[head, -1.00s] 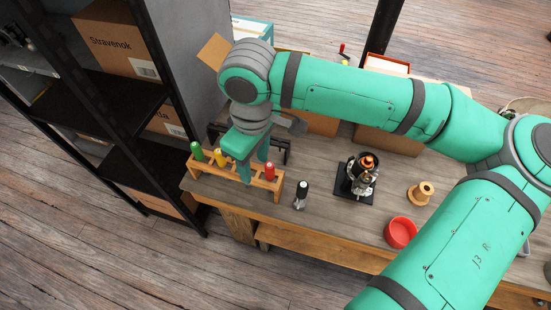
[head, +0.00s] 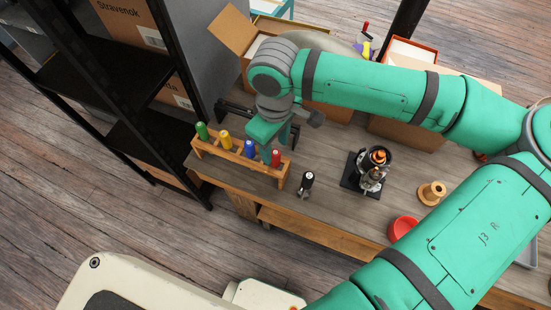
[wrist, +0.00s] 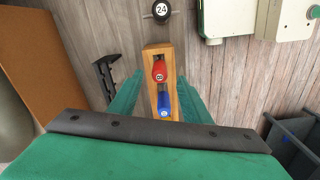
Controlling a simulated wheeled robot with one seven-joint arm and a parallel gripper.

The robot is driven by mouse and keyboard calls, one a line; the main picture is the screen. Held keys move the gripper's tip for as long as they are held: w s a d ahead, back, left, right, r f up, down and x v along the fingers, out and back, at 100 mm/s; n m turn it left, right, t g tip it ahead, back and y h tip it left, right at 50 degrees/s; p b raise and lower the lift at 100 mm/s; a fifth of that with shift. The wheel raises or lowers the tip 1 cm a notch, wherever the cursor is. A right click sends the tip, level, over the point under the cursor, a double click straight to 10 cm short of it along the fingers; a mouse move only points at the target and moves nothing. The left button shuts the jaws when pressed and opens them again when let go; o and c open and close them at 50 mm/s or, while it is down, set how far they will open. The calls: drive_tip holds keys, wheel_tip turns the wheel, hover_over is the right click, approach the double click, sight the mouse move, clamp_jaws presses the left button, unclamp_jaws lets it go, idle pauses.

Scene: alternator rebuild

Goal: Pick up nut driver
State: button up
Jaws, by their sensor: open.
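A wooden rack (head: 211,150) on the workbench holds a row of upright drivers. Their handles are green (head: 202,131), yellow (head: 225,139), blue (head: 250,148) and red (head: 276,157). Which of these is the nut driver, I cannot tell. My gripper (head: 275,146) is open and empty at the rack's red end, above and behind the blue and red handles in the head view. In the wrist view the red handle (wrist: 159,71) and the blue handle (wrist: 164,104) lie between the spread fingers (wrist: 160,92). Whether the fingers touch them is unclear.
A black-topped tool (head: 306,182) marked 24 stands beside the rack's red end. An alternator assembly (head: 372,168), a wooden spool (head: 432,193) and a red bowl (head: 402,228) are to the right. A dark shelf unit (head: 125,95) stands left. Cardboard boxes line the back.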

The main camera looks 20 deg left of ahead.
sight(275, 152)
wheel_tip(275, 152, down, 4)
drive_tip(key=shift+w+f, duration=0.1)
drive_tip(key=shift+f, duration=0.05)
clamp_jaws()
drive_tip(key=shift+r, duration=0.2)
wheel_tip(275, 152, up, 18)
drive_tip(key=shift+f, duration=0.15)
idle(0.7)
